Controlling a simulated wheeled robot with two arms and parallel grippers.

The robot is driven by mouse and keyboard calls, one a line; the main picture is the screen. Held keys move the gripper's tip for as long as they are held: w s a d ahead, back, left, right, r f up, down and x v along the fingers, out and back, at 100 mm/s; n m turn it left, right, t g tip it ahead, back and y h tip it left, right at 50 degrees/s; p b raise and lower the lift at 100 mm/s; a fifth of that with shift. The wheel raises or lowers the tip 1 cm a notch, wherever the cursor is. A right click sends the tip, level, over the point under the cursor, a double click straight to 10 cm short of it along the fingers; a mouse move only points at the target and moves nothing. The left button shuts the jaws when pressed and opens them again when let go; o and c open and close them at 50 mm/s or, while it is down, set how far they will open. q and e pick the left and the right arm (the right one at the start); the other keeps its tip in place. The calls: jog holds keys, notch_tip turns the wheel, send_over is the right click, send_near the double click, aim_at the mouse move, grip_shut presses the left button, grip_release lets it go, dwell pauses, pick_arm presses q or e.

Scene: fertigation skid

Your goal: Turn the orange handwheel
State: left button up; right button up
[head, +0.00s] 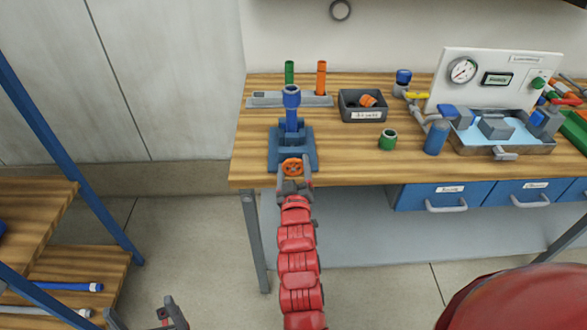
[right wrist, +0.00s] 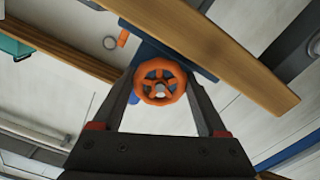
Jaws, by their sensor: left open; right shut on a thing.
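The orange handwheel (head: 292,168) is a small spoked wheel at the front of a blue vise-like fixture (head: 291,135) near the bench's left front edge. My right gripper (head: 294,180) reaches it from the front, at the end of the red arm. In the right wrist view the handwheel (right wrist: 160,82) sits between the two fingers of the right gripper (right wrist: 161,85), which are shut on its rim from both sides. My left gripper (head: 148,318) is open and empty, low at the bottom left, away from the bench and partly cut off by the frame edge.
A grey rack (head: 263,100) with a green and an orange tube stands behind the fixture. A grey bin (head: 378,113) and a green ring (head: 388,139) lie to its right, then a gauge panel (head: 505,85). A shelf (head: 55,265) stands at the left.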

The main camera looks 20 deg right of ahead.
jog(key=shift+n, duration=0.8)
jog(key=o, duration=1.3)
jog(key=shift+f, duration=0.15)
